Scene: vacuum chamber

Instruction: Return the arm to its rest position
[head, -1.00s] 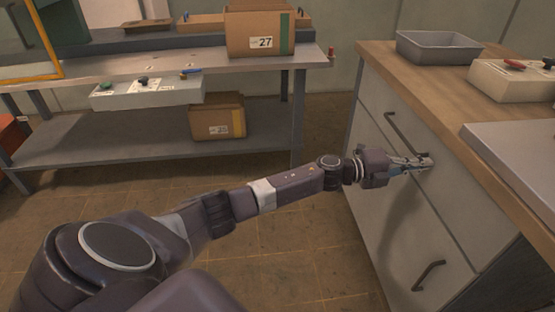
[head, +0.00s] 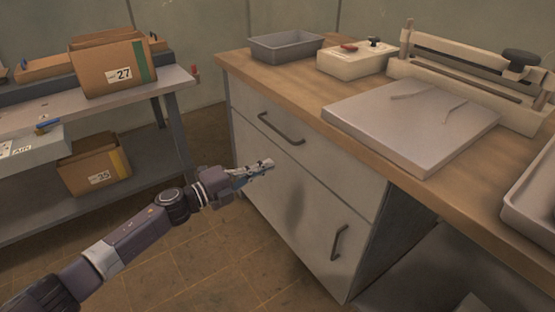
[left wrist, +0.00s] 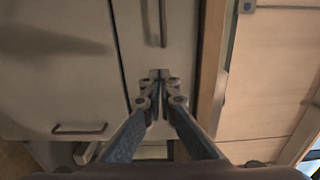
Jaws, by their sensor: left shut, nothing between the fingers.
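My left arm comes in from the lower left in the head view. Its gripper (head: 265,166) is shut and empty, in front of the grey cabinet (head: 290,185) and below the upper drawer handle (head: 281,129). In the left wrist view the fingertips (left wrist: 159,77) meet in front of the cabinet front. The drawer handle there (left wrist: 163,24) lies beyond the fingertips, and the gripper does not hold it. The drawer and the door below look closed. My right gripper is in neither view.
The wooden counter (head: 300,92) bears a grey tray (head: 285,47), a control box (head: 352,62), a flat metal plate (head: 410,118) and a sealer-like device (head: 470,75). A workbench (head: 60,120) with cardboard boxes (head: 115,68) stands at the left. Floor (head: 190,265) is open between them.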

